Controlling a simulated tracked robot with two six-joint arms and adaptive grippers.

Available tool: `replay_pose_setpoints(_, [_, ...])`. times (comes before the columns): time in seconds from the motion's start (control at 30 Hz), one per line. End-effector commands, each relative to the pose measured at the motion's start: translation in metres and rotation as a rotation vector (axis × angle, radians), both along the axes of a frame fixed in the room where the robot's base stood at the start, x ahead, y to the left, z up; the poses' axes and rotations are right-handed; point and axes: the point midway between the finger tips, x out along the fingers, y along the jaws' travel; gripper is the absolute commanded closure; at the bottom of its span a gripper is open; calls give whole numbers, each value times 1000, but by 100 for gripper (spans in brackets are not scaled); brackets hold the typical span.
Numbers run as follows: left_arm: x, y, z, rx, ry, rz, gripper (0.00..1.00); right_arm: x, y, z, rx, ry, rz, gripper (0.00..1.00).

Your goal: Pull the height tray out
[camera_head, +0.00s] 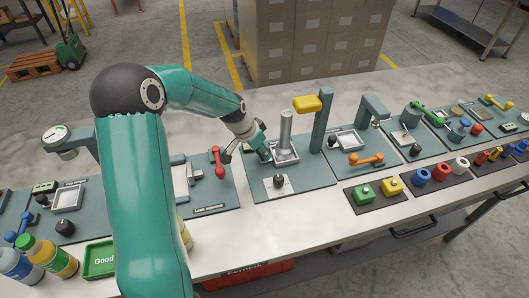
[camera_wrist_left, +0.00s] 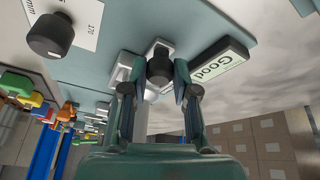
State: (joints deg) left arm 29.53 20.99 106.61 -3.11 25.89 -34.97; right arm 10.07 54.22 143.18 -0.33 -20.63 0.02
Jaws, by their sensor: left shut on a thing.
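The height tray (camera_head: 294,158) is a silver square tray with a raised rim, on a blue-grey station plate. A grey cylinder (camera_head: 286,130) stands on it. My left gripper (camera_head: 264,152) is at the tray's left side in the head view. In the left wrist view, my left gripper (camera_wrist_left: 160,78) is shut on a dark round knob (camera_wrist_left: 160,62) in front of the pale tray parts (camera_wrist_left: 124,70). The fingers partly hide the tray there. My right gripper is not in view.
A black dial knob (camera_head: 279,182) on a white card sits in front of the tray. A teal post with a yellow block (camera_head: 307,103) stands to its right. A red-handled lever (camera_head: 218,160) is left of the gripper.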

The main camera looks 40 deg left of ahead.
Motion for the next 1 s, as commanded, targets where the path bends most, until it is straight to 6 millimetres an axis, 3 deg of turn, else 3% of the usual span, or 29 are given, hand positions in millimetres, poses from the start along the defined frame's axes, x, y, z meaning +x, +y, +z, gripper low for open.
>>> replay_pose_setpoints(0.03, [-7, 4, -4, 0, 0, 0, 100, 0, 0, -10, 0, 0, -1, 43])
replay_pose_setpoints(0.23, [-27, 17, -3, 0, 0, -3, 100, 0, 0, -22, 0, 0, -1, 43])
replay_pose_setpoints(0.6, [-33, 19, -1, 0, 5, -8, 100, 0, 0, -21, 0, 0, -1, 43])
replay_pose_setpoints(0.63, [-33, 19, -1, 0, 6, -8, 68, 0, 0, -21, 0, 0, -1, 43])
replay_pose_setpoints(0.77, [-32, 19, -1, 1, 4, -9, 47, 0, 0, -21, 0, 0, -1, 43])
replay_pose_setpoints(1.0, [-30, 18, 0, 0, 2, -9, 47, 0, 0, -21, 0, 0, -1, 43])
